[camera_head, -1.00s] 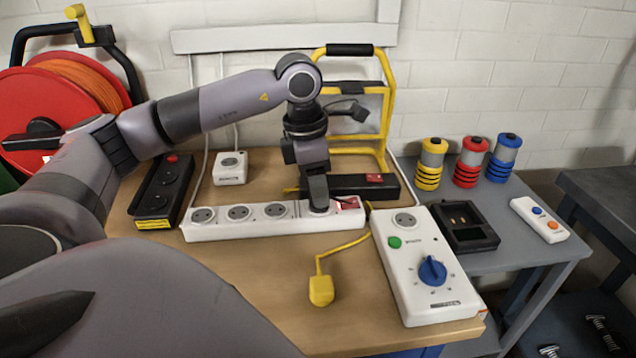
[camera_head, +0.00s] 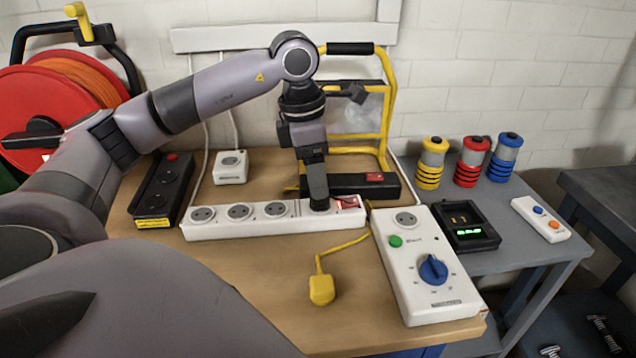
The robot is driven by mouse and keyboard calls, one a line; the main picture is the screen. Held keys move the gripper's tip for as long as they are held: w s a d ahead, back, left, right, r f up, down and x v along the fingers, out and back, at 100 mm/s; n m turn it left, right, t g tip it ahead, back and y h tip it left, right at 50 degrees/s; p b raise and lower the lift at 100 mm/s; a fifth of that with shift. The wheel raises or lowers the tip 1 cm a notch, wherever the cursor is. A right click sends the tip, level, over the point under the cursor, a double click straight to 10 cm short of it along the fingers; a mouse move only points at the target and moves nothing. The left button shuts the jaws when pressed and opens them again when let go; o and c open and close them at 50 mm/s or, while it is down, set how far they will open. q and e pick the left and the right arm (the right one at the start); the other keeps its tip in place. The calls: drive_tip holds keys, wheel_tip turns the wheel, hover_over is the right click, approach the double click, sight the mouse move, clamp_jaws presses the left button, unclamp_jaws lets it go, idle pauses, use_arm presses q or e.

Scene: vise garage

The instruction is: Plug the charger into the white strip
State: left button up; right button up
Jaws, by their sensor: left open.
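The white strip (camera_head: 222,227) lies on the wooden bench, with three bare round sockets showing and a red switch (camera_head: 347,202) at its right end. My left gripper (camera_head: 319,203) points down over the strip's right part, just left of the switch. It is open, its fingertips at a dark shape on the strip that looks like a plug, mostly hidden. I cannot tell how the fingers sit around it. The black charger (camera_head: 467,228) stands on the grey side table with green lights glowing on its front. My right gripper is not in view.
A yellow plug (camera_head: 321,289) lies in front of the strip. A white box with a blue dial (camera_head: 418,270) stands at right. Black strips lie behind (camera_head: 352,187) and left (camera_head: 163,190). A work lamp (camera_head: 388,110) stands at the back.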

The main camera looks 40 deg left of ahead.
use_arm(q)
drive_tip(key=shift+s+a+r, duration=0.1)
drive_tip(key=shift+s+r, duration=0.05)
drive_tip(key=shift+r, duration=0.8)
drive_tip(key=shift+s+a+r, duration=0.1)
drive_tip(key=shift+r, duration=0.8)
